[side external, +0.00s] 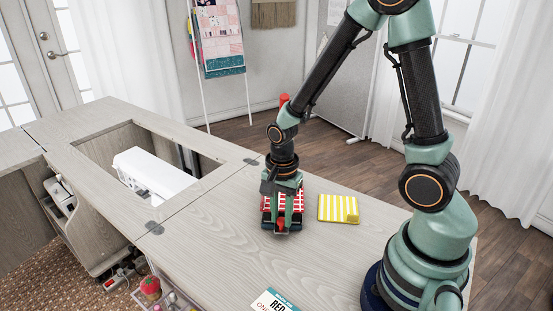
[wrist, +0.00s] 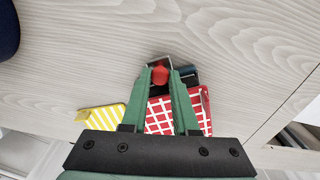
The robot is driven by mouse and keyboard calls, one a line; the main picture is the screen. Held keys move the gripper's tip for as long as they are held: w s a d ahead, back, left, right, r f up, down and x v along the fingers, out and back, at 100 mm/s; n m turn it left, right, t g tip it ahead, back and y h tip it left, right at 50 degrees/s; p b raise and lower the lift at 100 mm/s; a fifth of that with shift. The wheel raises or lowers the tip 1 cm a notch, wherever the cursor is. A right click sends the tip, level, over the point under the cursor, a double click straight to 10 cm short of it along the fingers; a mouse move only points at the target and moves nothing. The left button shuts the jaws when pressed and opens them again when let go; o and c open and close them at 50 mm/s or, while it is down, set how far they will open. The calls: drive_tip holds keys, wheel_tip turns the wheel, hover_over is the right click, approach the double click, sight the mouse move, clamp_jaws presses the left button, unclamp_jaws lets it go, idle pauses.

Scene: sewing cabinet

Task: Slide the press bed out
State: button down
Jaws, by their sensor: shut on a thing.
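The press (side external: 268,205) stands on the wooden table, red with a white grid pattern over a dark base. It also shows in the wrist view (wrist: 198,107), partly hidden behind my fingers. A red knob (wrist: 160,76) sits at its front end, on a small clear or metallic piece. My gripper (wrist: 161,72) points down over the press, its green fingers shut on the red knob. In the side view my gripper (side external: 283,215) covers the middle of the press. The bed cannot be clearly told apart from the rest of the press.
A yellow-and-white striped pad (side external: 338,208) lies just right of the press. A teal-and-white card (side external: 275,301) lies near the front edge. A white sewing machine (side external: 145,172) sits in the cabinet opening at left.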

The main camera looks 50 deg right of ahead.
idle(0.3)
drive_tip(key=s+a, duration=0.1)
drive_tip(key=a, duration=0.1)
drive_tip(key=s+a, duration=0.2)
drive_tip(key=a, duration=0.1)
drive_tip(key=s+a, duration=0.1)
drive_tip(key=a, duration=0.1)
drive_tip(key=shift+s+a, duration=0.3)
drive_tip(key=shift+s, duration=0.1)
drive_tip(key=c, duration=0.7)
unclamp_jaws()
drive_tip(key=shift+r, duration=0.1)
wheel_tip(320, 180, up, 12)
drive_tip(key=shift+f, duration=0.1)
